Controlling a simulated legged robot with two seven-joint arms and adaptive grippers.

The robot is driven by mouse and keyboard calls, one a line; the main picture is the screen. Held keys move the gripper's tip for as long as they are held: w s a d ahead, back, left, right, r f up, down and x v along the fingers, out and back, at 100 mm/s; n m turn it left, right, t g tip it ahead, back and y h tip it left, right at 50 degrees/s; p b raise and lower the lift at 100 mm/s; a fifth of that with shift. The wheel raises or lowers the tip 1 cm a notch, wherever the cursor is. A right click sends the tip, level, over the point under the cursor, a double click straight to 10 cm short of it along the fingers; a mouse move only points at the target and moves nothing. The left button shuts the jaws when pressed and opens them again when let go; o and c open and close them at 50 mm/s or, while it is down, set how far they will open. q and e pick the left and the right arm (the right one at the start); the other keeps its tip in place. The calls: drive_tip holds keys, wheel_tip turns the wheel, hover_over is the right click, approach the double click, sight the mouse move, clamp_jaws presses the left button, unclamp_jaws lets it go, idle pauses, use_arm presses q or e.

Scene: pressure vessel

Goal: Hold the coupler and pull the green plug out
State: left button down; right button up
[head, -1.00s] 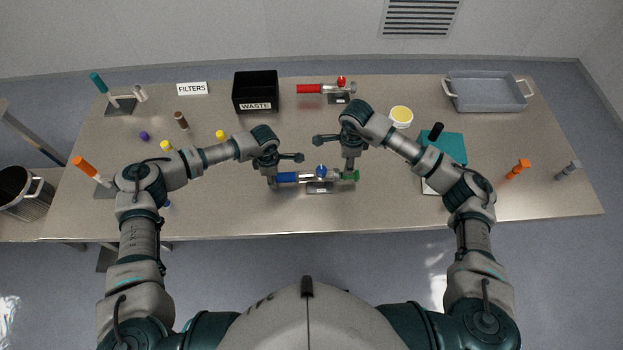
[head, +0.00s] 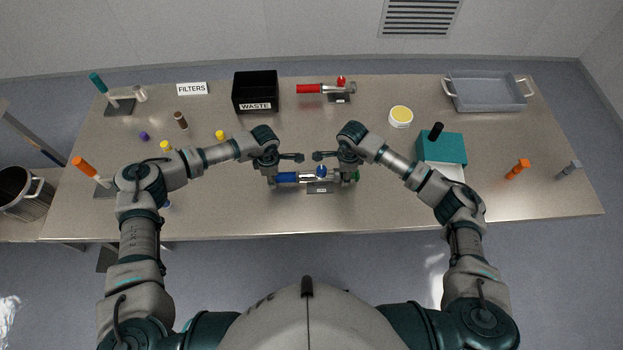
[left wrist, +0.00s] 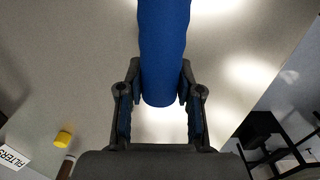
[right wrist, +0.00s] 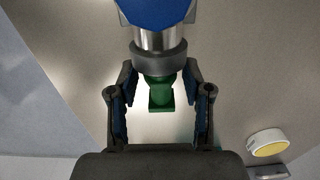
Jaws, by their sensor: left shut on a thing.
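The coupler (head: 308,178) lies in a low holder near the front middle of the table, with a blue handle (head: 286,177) at its left end and a blue knob (head: 321,171) on top. My left gripper (head: 272,180) is shut on the blue handle, which also shows between its fingers in the left wrist view (left wrist: 163,55). The green plug (head: 356,176) is at the coupler's right end. In the right wrist view the green plug (right wrist: 161,92) sits between the fingers of my right gripper (right wrist: 160,75), beyond a dark collar.
Behind the coupler are a similar red-handled fitting (head: 318,89) and a black WASTE bin (head: 256,88). A teal box (head: 442,149) and a yellow-topped tub (head: 401,116) stand to the right. A grey tray (head: 487,91) is at the back right. The table's front edge is close.

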clamp_jaws()
drive_tip(key=shift+d, duration=0.15)
drive_tip(key=shift+d+f, duration=0.2)
drive_tip(key=shift+d, duration=1.35)
drive_tip(key=shift+d+f, duration=0.15)
drive_tip(key=shift+d, duration=1.4)
wheel_tip(320, 180, up, 9)
